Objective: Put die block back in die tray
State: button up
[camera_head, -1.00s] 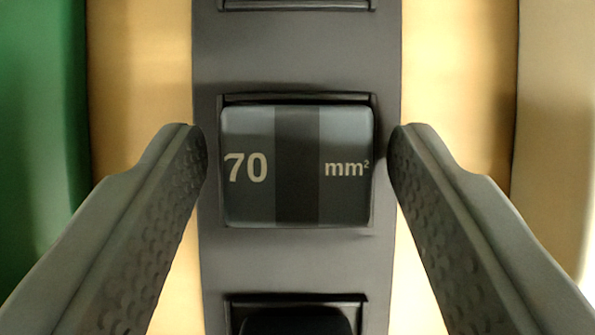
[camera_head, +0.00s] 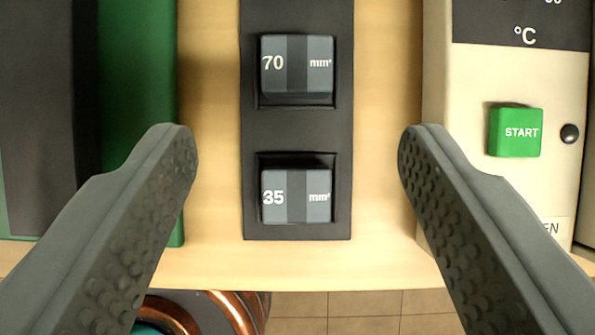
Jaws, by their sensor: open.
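The die tray (camera_head: 297,132) is a dark grey strip with square pockets on a light wooden surface, in the middle of the view. A grey die block marked 70 mm² (camera_head: 297,66) sits in its upper visible pocket. A second die block marked 35 mm² (camera_head: 297,193) sits in the pocket at the near end. My gripper (camera_head: 298,150) is open and empty. Its fingers stand wide to the left and right of the tray, above it, touching neither block. The far end of the tray is out of view.
A green object with a dark panel (camera_head: 45,120) stands left of the tray. A beige unit (camera_head: 465,80) with a green START button (camera_head: 515,132) and a black knob (camera_head: 570,133) stands right. The wooden surface's near edge (camera_head: 300,275) drops to a tiled floor. Copper coils (camera_head: 235,310) lie below.

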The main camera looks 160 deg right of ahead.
jog(key=shift+v, duration=1.05)
jog(key=s+a+r+m+t, duration=0.1)
jog(key=s+a+r+t, duration=0.2)
jog(key=s+a, duration=0.4)
jog(key=s+a+r+m+t+h, duration=0.1)
jog(key=s+a+r+t, duration=0.3)
jog(key=s+a, duration=0.3)
jog(key=s+a+r+m+t+h, duration=0.1)
jog(key=s+a+r+t, duration=0.3)
jog(key=s, duration=1)
jog(key=a, duration=0.3)
jog(key=shift+s+r+m, duration=0.15)
jog(key=shift+m, duration=0.15)
